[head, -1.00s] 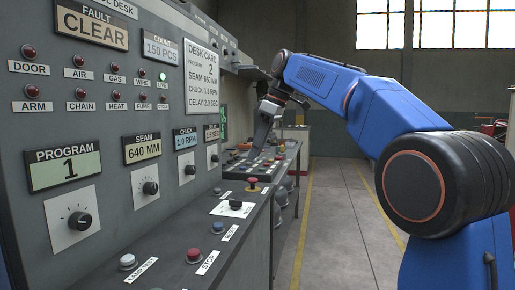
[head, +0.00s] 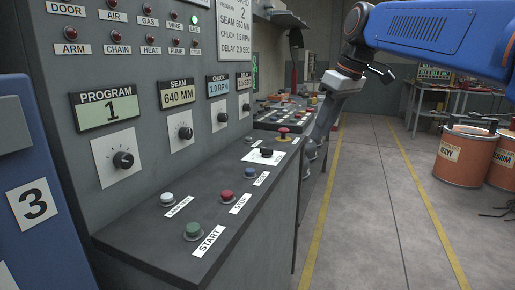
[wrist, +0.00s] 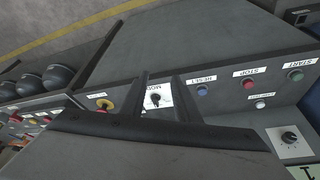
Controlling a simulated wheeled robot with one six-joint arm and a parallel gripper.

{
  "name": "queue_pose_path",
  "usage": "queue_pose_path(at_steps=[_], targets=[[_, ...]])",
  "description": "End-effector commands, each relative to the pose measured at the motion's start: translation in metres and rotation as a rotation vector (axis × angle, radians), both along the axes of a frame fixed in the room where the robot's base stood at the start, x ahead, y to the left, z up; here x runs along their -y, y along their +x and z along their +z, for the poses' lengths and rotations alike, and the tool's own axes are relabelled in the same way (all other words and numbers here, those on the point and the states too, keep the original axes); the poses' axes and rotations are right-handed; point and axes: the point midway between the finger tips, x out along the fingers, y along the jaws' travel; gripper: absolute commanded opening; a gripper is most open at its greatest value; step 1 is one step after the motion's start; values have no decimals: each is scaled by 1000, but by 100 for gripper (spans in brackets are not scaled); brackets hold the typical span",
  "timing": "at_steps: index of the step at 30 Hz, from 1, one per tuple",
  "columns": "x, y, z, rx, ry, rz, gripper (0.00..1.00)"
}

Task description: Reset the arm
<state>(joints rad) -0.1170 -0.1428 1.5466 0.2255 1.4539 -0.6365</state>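The desk's blue reset button (head: 248,173) sits on the sloping console, beyond the red stop button (head: 223,196) and green start button (head: 193,230). It also shows in the wrist view (wrist: 202,90). A black mode switch (head: 267,153) on a white plate is just past it. The arm lamp (head: 70,32) on the panel looks dull red. My gripper (head: 321,124) hangs from my blue arm beside the console's far half, apart from the buttons. In the wrist view two dark fingers (wrist: 163,85) stand apart with the mode switch visible between them; they look open and empty.
A red mushroom button (head: 283,131) stands near the console's far end. The program display (head: 107,110) reads 1. A blue cabinet marked 3 (head: 35,200) is close at left. Orange drums (head: 463,155) stand at right. The floor between yellow lines is clear.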

Motion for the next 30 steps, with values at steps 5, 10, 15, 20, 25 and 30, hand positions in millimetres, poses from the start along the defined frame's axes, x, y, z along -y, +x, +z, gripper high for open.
queue_pose_path(at_steps=[5, 10, 15, 20, 25, 30], targets=[[27, -51, -39, 0, -6, -150, 29], [49, -99, -84, 3, -8, -287, 29], [70, -146, -133, 12, -9, -419, 29], [87, -191, -186, 23, -7, -538, 29], [102, -236, -243, 38, -3, -652, 29], [111, -265, -284, 50, 4, -728, 29]])
